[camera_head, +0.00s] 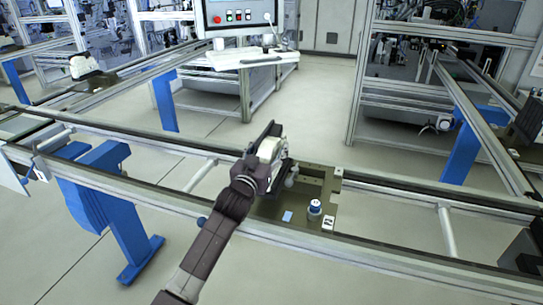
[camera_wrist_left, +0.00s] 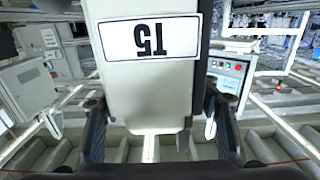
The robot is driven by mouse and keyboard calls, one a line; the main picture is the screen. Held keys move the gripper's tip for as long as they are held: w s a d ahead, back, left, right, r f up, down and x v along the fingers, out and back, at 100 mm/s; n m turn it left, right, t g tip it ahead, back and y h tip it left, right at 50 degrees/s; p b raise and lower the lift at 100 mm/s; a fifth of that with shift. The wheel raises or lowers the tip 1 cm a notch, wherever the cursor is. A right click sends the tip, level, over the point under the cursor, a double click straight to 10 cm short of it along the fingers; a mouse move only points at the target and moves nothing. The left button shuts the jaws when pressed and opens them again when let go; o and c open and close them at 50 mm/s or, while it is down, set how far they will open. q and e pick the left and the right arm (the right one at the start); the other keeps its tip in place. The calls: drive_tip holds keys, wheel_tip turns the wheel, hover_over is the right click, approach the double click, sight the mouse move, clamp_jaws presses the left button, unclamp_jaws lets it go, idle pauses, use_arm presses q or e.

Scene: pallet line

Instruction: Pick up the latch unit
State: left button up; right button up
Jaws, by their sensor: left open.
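A pale grey-white block, which looks like the latch unit (camera_head: 268,150), is at my left gripper (camera_head: 277,163) above the pallet, partly hidden by the gripper. In the left wrist view the block (camera_wrist_left: 150,88) fills the middle and carries a white label with black characters, upside down. My left gripper's two dark fingers (camera_wrist_left: 157,115) are open, one on each side of the block. I cannot tell whether they touch it. My right gripper is not in view.
The olive pallet (camera_head: 268,208) sits on the conveyor rails and carries a blue-topped round part (camera_head: 315,207), a blue square (camera_head: 288,216) and a white label (camera_head: 328,222). A control panel (camera_head: 238,17) and a white table (camera_head: 252,58) stand behind. Rails run to both sides.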

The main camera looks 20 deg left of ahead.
use_arm(q)
drive_tip(key=shift+w+d, duration=0.1)
drive_tip(key=shift+w, duration=0.75)
drive_tip(key=shift+c, duration=0.6)
clamp_jaws()
drive_tip(key=shift+r, duration=0.1)
